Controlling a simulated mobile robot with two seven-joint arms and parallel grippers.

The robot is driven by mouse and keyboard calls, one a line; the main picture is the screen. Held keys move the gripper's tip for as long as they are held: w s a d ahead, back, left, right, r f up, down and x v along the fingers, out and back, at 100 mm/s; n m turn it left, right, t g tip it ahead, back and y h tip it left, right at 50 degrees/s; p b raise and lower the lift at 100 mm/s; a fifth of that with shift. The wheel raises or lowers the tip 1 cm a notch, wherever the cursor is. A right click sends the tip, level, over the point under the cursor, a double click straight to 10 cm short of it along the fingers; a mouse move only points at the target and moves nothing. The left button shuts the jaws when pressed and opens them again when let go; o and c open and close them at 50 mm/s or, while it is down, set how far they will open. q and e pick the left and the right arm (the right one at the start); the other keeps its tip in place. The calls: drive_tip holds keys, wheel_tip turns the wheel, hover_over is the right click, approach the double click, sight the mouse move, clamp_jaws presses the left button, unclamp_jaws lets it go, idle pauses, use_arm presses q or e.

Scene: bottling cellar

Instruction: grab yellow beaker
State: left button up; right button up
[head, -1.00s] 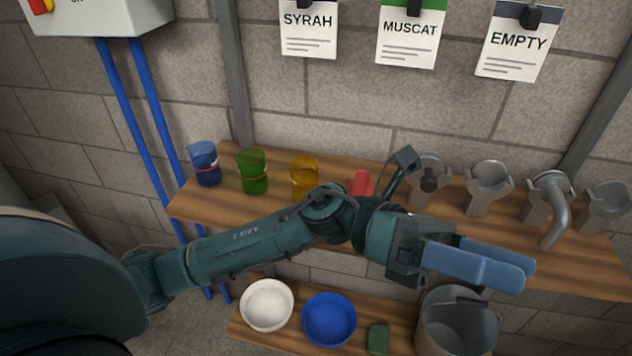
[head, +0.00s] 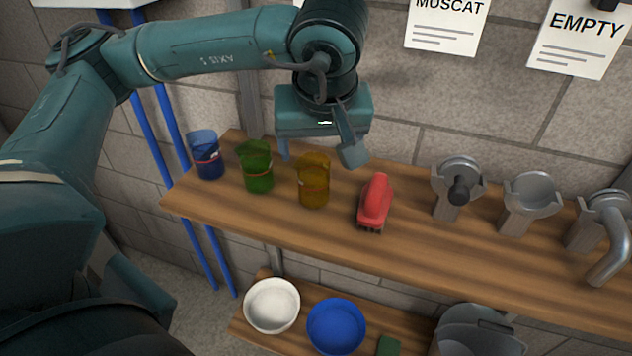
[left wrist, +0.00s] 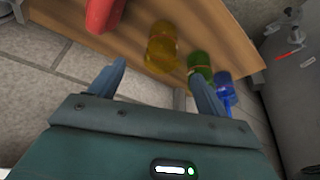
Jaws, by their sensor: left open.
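The yellow beaker (head: 313,185) stands upright on the upper wooden shelf, between the green beaker (head: 258,170) and a red brush (head: 375,202). My left gripper (head: 318,153) is open and empty, above and close to the yellow beaker, its fingers pointing down in the head view. In the left wrist view the yellow beaker (left wrist: 162,48) lies beyond the open fingertips, roughly between them and apart from them. The green beaker (left wrist: 200,68) is beyond the right finger there. My right gripper is in neither view.
A blue beaker (head: 207,155) stands at the left end of the upper shelf (head: 420,240). Grey metal fittings (head: 458,185) stand to the right. The lower shelf holds a white bowl (head: 272,305) and a blue bowl (head: 336,326), with a grey bucket (head: 475,330) beside them.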

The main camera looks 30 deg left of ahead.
sight(314, 176)
use_arm(q)
drive_tip(key=x, duration=0.6)
drive_tip(key=p+x, duration=0.1)
drive_tip(key=x, duration=0.3)
drive_tip(key=shift+s+a, duration=0.1)
drive_tip(key=shift+a, duration=0.15)
drive_tip(key=shift+f, duration=0.3)
drive_tip(key=shift+c, duration=0.2)
